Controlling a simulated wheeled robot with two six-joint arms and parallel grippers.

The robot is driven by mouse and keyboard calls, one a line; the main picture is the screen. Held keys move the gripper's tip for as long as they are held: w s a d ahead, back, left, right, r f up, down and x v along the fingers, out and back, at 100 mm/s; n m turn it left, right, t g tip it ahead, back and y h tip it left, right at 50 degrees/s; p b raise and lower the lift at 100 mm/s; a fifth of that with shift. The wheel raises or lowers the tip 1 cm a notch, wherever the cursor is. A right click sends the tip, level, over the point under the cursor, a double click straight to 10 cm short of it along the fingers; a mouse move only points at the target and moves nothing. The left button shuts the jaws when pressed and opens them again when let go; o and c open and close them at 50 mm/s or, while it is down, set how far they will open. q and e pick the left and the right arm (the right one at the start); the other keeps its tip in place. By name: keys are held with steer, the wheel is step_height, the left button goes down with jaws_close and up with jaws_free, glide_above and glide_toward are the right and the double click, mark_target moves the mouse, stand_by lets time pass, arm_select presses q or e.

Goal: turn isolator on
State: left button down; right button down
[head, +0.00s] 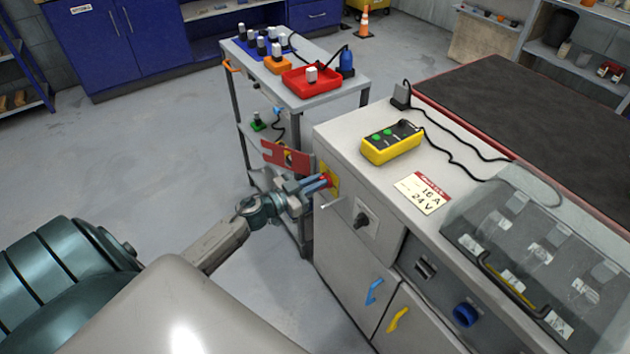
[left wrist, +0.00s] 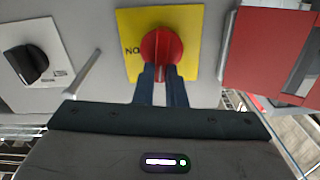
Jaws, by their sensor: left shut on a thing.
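The isolator is a red rotary knob (left wrist: 162,44) on a yellow plate (left wrist: 196,28). In the wrist view, part of a dark label shows left of the knob; the rest is hidden. In the head view the yellow plate (head: 333,176) is on the grey cabinet's left side, mostly behind my gripper. My left gripper (head: 319,184) reaches in from the left, shut on the red knob. Its two dark fingers (left wrist: 164,78) lie close together against the knob's lower part in the wrist view. My right gripper is not in view.
A red panel (head: 284,156) sticks out beside the isolator. A black knob (head: 362,220) is on a white plate nearby. Thin metal handles flank the yellow plate. A yellow button box (head: 391,144) lies on the cabinet top. A tool trolley (head: 345,86) stands behind.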

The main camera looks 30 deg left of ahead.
arm_select(q)
steer(key=m, duration=0.6)
steer(key=d+f+m, duration=0.1)
steer(key=m, duration=0.2)
steer(key=shift+s+d+m, duration=0.1)
steer(key=shift+s+m, duration=0.15)
steer(key=shift+m, duration=0.05)
steer(key=m, duration=0.2)
steer(key=m+b, duration=0.1)
steer(key=m, duration=0.1)
steer(key=shift+d+f, duration=0.1)
steer(key=shift+f, duration=0.25)
steer(key=shift+s+f+m+b, duration=0.1)
steer(key=shift+m+b, duration=0.65)
steer(key=shift+m, duration=0.75)
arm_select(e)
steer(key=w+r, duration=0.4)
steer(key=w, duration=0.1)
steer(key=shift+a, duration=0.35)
arm_select(q)
steer(key=c, duration=1.5)
jaws_free()
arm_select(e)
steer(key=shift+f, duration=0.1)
